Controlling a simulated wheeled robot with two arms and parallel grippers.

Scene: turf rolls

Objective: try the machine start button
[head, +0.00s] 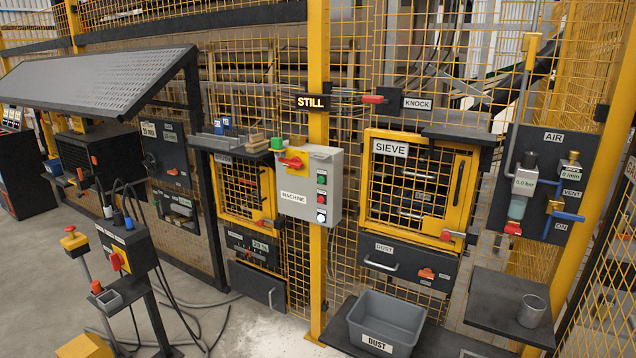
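The grey control box labelled MACHINE (306,185) hangs on a yellow post at the middle of the head view. On its right side sit a green button (322,180), a red button (322,198) below it, and a whitish-blue lit button or lamp (321,216) at the bottom. Their small labels are too small to read, so I cannot confirm which is marked start. A red rotary handle (292,163) sits on a yellow plate at the box's upper left. A lit sign above reads STILL (311,102). Neither of my grippers is in view.
A mesh SIEVE door (408,185) is right of the box, with a grey DUST bin (384,323) below. A dark shelf (508,302) carries a metal cup (532,310). An AIR panel (548,185) is at the right. A pedestal control box (127,248) stands front left.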

